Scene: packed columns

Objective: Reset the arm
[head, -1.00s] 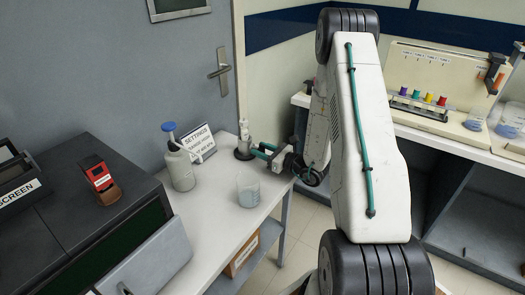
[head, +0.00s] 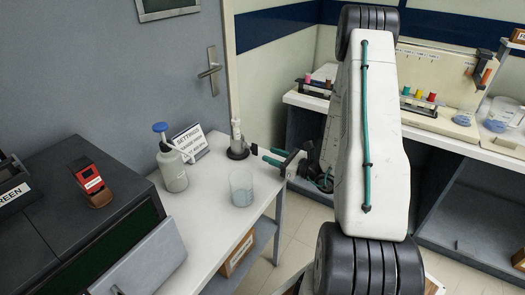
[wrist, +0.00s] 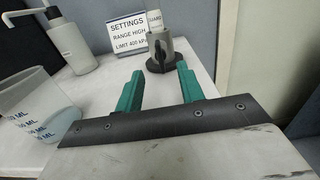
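My gripper (head: 264,155) is low over the front edge of the white side table (head: 215,220), with its two green fingers reaching across the table top. In the wrist view my gripper (wrist: 158,85) has its fingers spread with an empty gap between them. A pale post on a dark round base (head: 237,142) stands upright just beyond the fingertips, apart from them; it also shows in the wrist view (wrist: 160,48) with a "GUARD" label. My upper arm stands raised in the head view and hides part of the back counter.
A beaker with bluish liquid (head: 242,188), a pump bottle (head: 172,170) and a settings sign (head: 189,142) stand near the gripper on the table. A dark machine with a red device (head: 91,182) is at left. The back counter (head: 450,133) holds a rack and a jug (head: 503,115).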

